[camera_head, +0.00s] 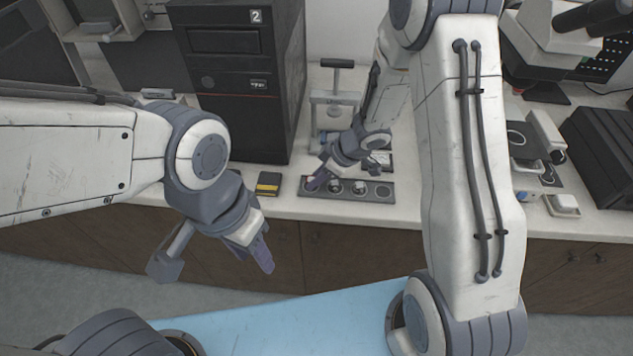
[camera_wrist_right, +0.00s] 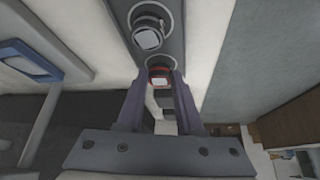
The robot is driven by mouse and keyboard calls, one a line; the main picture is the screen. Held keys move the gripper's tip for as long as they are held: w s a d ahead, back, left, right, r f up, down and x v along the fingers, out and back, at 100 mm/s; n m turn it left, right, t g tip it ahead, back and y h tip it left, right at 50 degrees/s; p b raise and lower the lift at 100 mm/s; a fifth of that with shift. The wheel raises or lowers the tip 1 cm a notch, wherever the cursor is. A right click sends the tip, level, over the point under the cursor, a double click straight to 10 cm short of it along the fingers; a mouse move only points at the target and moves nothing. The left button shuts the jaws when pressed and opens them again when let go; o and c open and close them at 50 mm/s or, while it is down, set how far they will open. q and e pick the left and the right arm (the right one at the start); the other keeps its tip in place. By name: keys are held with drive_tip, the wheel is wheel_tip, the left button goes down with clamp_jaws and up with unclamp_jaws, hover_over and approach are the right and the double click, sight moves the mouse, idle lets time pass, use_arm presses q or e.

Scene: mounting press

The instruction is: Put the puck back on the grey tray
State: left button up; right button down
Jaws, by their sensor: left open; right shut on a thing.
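The grey tray (camera_head: 372,198) lies on the white worktop and has a row of round recesses. It also shows in the right wrist view (camera_wrist_right: 173,22). My right gripper (camera_head: 316,182) is low over the tray's left end. In the right wrist view its fingers (camera_wrist_right: 158,88) are shut on a puck (camera_wrist_right: 159,80) with a reddish rim and a pale top. That puck is at a ringed recess; I cannot tell whether it touches the tray. Another dark puck with a pale top (camera_wrist_right: 148,38) sits in the neighbouring recess. My left gripper (camera_head: 215,268) is open and empty in front of the worktop.
A black tower unit marked 2 (camera_head: 240,85) stands behind and left of the tray. A small press-like stand (camera_head: 335,100) is behind the tray. A black and yellow box (camera_head: 268,184) lies to the tray's left. A microscope and dark equipment (camera_head: 605,150) stand at the right.

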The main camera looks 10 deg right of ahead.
drive_tip(key=shift+f, duration=0.25)
drive_tip(key=shift+f, duration=0.1)
drive_tip(key=c, duration=0.6)
unclamp_jaws()
drive_tip(key=shift+o, duration=0.2)
